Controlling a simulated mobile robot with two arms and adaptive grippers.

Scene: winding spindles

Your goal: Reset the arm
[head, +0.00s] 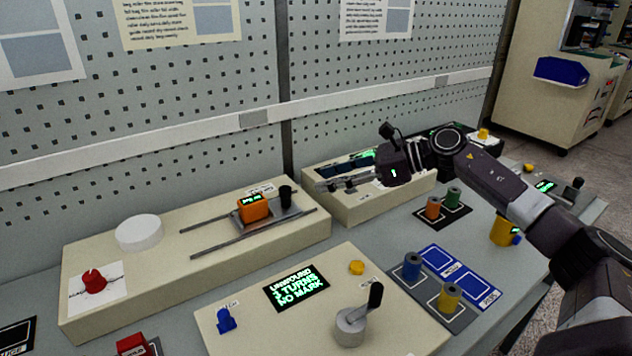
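My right arm comes in from the right edge and reaches across the bench to the left. My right gripper (324,185) is above the rear beige box (388,207), its grey fingers pointing left. Nothing clearly shows between the fingers, but they are too small and edge-on to tell how far apart they are. My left arm and gripper are not in view.
The front console has a screen (297,289) reading "UNWOUND 3 TURNS NO MARK" and a crank (356,322). Blue (412,266) and yellow (448,297) spools stand right of it. Orange (433,207) and green (453,197) spools stand behind. A pegboard (200,130) backs the bench.

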